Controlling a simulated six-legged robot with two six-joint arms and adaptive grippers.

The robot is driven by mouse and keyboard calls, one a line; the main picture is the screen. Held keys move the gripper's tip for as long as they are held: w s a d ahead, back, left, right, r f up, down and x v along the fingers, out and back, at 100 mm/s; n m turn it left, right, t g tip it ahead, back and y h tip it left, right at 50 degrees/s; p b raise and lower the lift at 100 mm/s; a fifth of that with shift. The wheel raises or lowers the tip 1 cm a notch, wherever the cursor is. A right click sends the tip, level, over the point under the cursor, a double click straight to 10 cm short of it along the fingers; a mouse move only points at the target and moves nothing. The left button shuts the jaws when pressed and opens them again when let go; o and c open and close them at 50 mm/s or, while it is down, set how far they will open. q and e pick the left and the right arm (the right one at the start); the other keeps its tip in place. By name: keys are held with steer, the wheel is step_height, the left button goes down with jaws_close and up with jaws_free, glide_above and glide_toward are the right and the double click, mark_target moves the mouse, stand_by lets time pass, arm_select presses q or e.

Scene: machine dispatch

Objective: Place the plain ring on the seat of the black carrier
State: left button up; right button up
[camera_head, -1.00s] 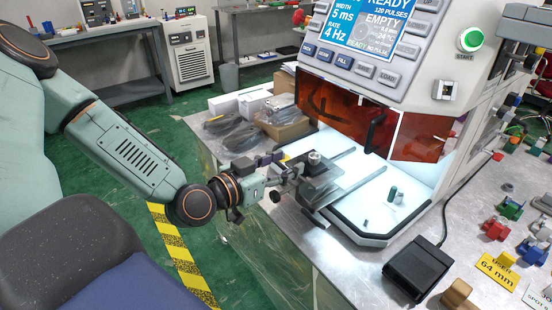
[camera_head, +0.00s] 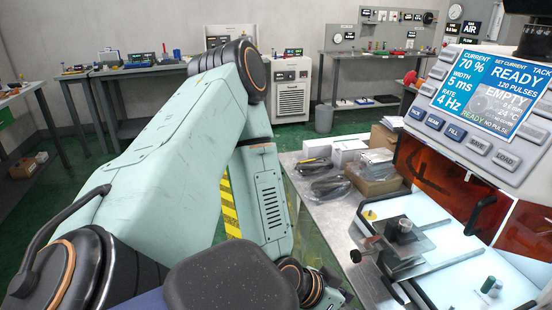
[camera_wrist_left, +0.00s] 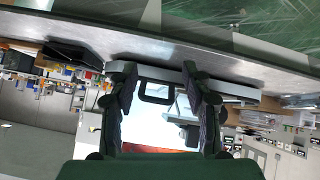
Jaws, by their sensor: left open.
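I cannot make out the plain ring or the black carrier for certain in either view now. In the head view my left gripper (camera_head: 335,290) is low in the picture, left of the machine's lit tray and apart from the fixture. In the left wrist view its two dark fingers (camera_wrist_left: 160,75) stand wide apart with nothing held between them. My right gripper is in neither view.
A dark green cylinder (camera_head: 488,284) and a small grey piece (camera_head: 496,291) stand on the tray. The machine's display (camera_head: 490,95) reads READY and EMPTY. Bagged dark parts (camera_head: 331,187) and a cardboard box (camera_head: 376,184) lie on the bench behind the tray.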

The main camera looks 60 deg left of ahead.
arm_select(q)
steer(key=s+f+g+y, duration=0.1)
steer(key=s+f+g, duration=0.2)
steer(key=s, duration=0.3)
steer(key=s+d+f+n+g+y, duration=0.1)
steer(key=s+f+g, duration=0.1)
steer(key=s+f, duration=0.2)
steer(key=s+f+g+y, duration=0.1)
steer(key=s+f+g, duration=0.2)
steer(key=s, duration=0.7)
steer(key=shift+s+d+f+n+g+y, duration=0.2)
steer(key=shift+f+n+g+y, duration=0.1)
steer(key=shift+f+n, duration=0.1)
steer(key=shift+w, duration=0.1)
